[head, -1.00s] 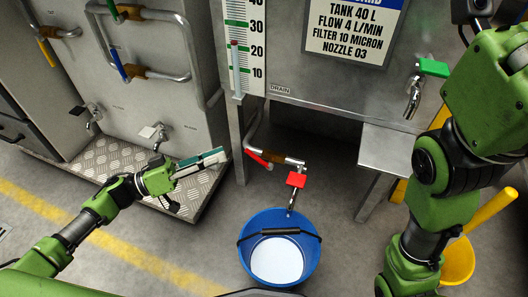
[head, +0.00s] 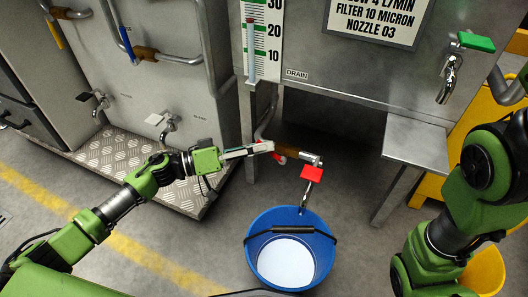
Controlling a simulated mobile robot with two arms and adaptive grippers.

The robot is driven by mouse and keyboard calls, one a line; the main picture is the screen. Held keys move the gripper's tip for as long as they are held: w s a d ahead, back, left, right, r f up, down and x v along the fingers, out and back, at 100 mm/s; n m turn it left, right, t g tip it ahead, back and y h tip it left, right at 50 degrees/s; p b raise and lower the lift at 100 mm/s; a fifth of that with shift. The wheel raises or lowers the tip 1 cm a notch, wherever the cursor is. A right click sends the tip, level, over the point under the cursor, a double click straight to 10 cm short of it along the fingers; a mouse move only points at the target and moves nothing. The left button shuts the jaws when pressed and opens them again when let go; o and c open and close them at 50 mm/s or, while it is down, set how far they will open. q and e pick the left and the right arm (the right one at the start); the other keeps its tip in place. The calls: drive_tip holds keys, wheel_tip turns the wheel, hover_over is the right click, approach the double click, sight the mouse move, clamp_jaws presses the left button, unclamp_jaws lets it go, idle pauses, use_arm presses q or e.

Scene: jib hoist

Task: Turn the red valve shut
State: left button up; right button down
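A red lever (head: 283,159) sits on the drain pipe's brass-coloured valve under the DRAIN label. It is mostly hidden behind the tip of my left gripper and the pipe. A second red handle (head: 313,174) tops the spout at the pipe's end, above the blue bucket (head: 254,250). My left gripper (head: 268,147) reaches in from the left, its tip at the red lever. Contact cannot be told. Its fingers show edge-on, so their opening is unclear. My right arm is at the right edge, its gripper out of view.
A steel tank with a level gauge (head: 262,45) stands behind. A green-handled tap (head: 476,42) is at the upper right above a steel shelf (head: 415,145). A yellow bucket (head: 487,272) stands at the lower right.

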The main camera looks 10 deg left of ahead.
use_arm(q)
drive_tip(key=shift+w+d, duration=0.3)
drive_tip(key=shift+d, duration=0.2)
clamp_jaws()
drive_tip(key=shift+r, duration=0.1)
